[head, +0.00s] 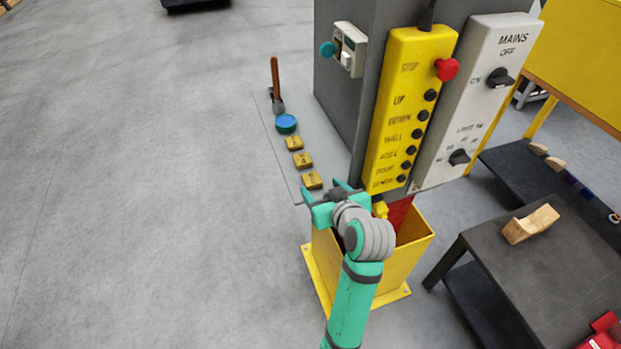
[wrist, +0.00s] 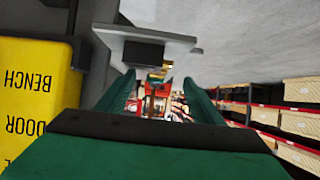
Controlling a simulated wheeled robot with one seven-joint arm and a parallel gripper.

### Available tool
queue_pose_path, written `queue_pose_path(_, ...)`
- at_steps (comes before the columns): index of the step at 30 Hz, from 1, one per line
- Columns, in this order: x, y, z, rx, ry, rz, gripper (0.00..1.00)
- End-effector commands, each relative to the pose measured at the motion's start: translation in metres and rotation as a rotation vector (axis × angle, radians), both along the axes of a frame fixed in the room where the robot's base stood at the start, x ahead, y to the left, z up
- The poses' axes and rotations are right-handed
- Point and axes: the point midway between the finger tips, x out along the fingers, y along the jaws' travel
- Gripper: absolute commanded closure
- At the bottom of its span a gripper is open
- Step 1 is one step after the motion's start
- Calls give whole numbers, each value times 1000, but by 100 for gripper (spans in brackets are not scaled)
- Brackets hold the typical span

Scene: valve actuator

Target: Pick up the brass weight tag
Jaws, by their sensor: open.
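Several small brass-coloured blocks lie in a row on a narrow grey ledge left of the control cabinet in the head view: a far one (head: 294,143), a middle one (head: 302,160) and a near one (head: 312,180). Dark marks show on them, too small to read. I cannot tell which is the brass weight tag. My green gripper (head: 328,197) is close to the near end of the row, just below the near block. In the wrist view my gripper (wrist: 158,88) is open, with a small brass-coloured shape (wrist: 158,74) beyond its fingers.
A blue-green round thing (head: 287,123) and a brown-handled tool (head: 275,80) are farther along the ledge. Right of it stand a yellow button panel (head: 405,110) and a grey mains panel (head: 480,85). A yellow open box (head: 413,258) is below my arm. Floor at left is clear.

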Motion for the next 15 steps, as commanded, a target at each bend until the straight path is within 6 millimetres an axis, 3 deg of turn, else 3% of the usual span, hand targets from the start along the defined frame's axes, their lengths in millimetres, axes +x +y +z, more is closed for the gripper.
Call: queue_pose_path(15, 46, 17, -26, 0, 0, 4, 39)
